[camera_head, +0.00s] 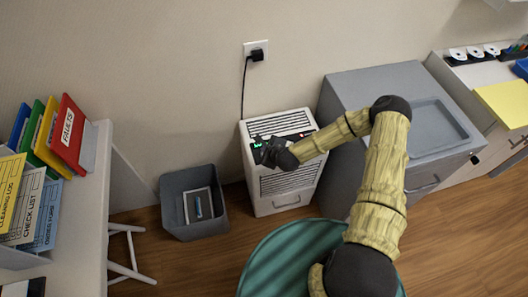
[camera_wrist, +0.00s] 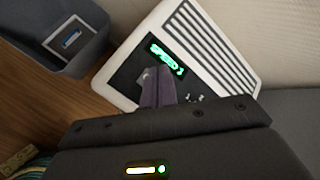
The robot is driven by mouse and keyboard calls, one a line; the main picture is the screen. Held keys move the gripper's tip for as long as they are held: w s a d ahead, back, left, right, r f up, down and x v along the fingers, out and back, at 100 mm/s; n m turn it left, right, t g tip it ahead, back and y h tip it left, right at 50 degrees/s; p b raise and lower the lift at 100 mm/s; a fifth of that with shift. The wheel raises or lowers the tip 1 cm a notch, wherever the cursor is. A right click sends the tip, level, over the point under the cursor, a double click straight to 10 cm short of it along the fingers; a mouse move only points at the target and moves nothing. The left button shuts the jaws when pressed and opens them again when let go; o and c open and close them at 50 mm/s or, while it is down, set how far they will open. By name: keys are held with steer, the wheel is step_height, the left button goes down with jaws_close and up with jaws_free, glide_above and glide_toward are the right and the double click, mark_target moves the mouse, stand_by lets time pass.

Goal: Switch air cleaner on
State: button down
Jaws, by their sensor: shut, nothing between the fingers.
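The air cleaner (camera_head: 286,197) is a white box with dark slatted grilles, standing on the floor against the wall. In the wrist view its top (camera_wrist: 212,50) shows a black panel with a green lit display (camera_wrist: 167,57) that reads "SPEED 1". My gripper (camera_head: 262,151) is over the left part of the top panel in the head view. In the wrist view my gripper (camera_wrist: 155,80) has its fingers together and empty, at the panel just below the display. The fingers cover part of the panel. I cannot tell whether they touch it.
A grey bin (camera_head: 193,203) stands left of the air cleaner. A grey cabinet (camera_head: 352,90) stands close on its right. A black plug (camera_head: 257,55) sits in the wall socket above. A desk with folders (camera_head: 70,135) is at the left.

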step_height(320, 180, up, 5)
steer(key=p, duration=0.3)
steer(key=shift+f, duration=0.1)
stand_by(1.2)
steer(key=s+d+r+n+g+h, duration=0.1)
steer(key=s+d+r+n, duration=0.4)
steer(key=r, duration=0.5)
steer(key=s+d+r+n+g+h, duration=0.2)
steer(key=s+d+r+n, duration=0.4)
steer(key=s+r+n, duration=0.2)
steer(key=s+d+r+n+g+h, duration=0.1)
steer(key=s+d+r+n+g, duration=0.1)
steer(key=s+d+r+n, duration=0.3)
step_height(320, 180, up, 7)
steer(key=s+n, duration=0.1)
steer(key=n, duration=0.2)
steer(key=shift+s+d+r+g, duration=0.2)
steer(key=shift+s+d+g, duration=0.1)
steer(key=shift+s, duration=0.1)
